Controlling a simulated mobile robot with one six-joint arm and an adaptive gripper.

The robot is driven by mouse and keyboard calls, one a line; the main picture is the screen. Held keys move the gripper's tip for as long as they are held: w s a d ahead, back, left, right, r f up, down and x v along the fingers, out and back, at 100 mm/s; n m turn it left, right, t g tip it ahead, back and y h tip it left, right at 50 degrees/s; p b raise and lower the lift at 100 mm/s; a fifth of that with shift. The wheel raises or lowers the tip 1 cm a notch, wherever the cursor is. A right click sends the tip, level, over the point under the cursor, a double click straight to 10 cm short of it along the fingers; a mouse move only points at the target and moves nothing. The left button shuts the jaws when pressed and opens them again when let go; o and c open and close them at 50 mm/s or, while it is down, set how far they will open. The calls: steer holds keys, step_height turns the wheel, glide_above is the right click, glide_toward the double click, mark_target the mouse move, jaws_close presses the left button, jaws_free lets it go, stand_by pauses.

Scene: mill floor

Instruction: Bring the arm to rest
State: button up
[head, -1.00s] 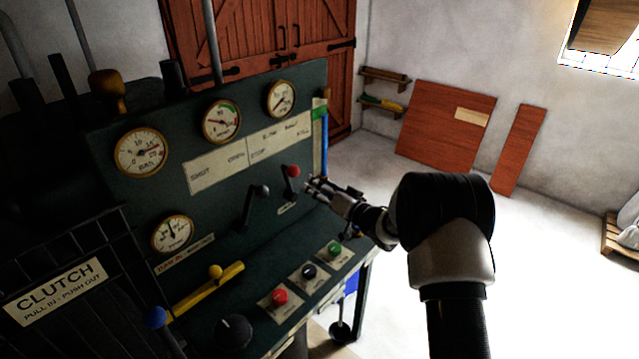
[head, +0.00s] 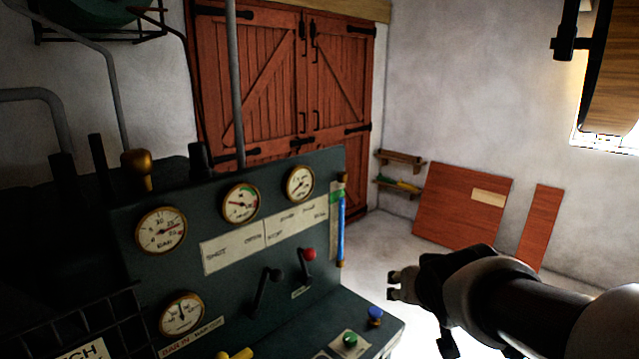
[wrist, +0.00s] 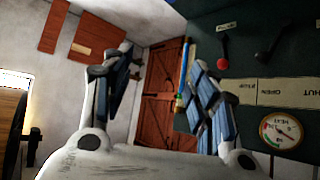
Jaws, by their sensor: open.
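My gripper (head: 396,284) shows in the head view at the lower right, to the right of the dark control panel and clear of it. In the wrist view my gripper (wrist: 160,85) has its two fingers spread wide, with nothing between them. The red-knobbed lever (head: 308,256) and the black-knobbed lever (head: 265,289) stand on the panel to the left of the gripper. The red-knobbed lever (wrist: 223,50) also shows in the wrist view, beyond the right finger.
The control panel (head: 225,285) carries several gauges and a desk with a green button (head: 350,340) and a blue knob (head: 375,317). Red wooden doors (head: 290,90) stand behind. Brown boards (head: 455,215) lean on the far wall. Open floor lies right of the panel.

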steer(key=s+a+f+n+g, duration=0.1)
steer(key=s+f+g, duration=0.1)
steer(key=s, duration=1.1)
steer(key=s+a+f+g+y, duration=0.1)
steer(key=s+a+f+g, duration=0.1)
steer(key=s, duration=1.1)
steer(key=shift+s+a+f+n+g, duration=0.15)
steer(key=shift+s+f+n+g, duration=0.25)
steer(key=shift+f+g, duration=0.4)
steer(key=shift+o, duration=0.2)
steer(key=shift+w+f, duration=0.1)
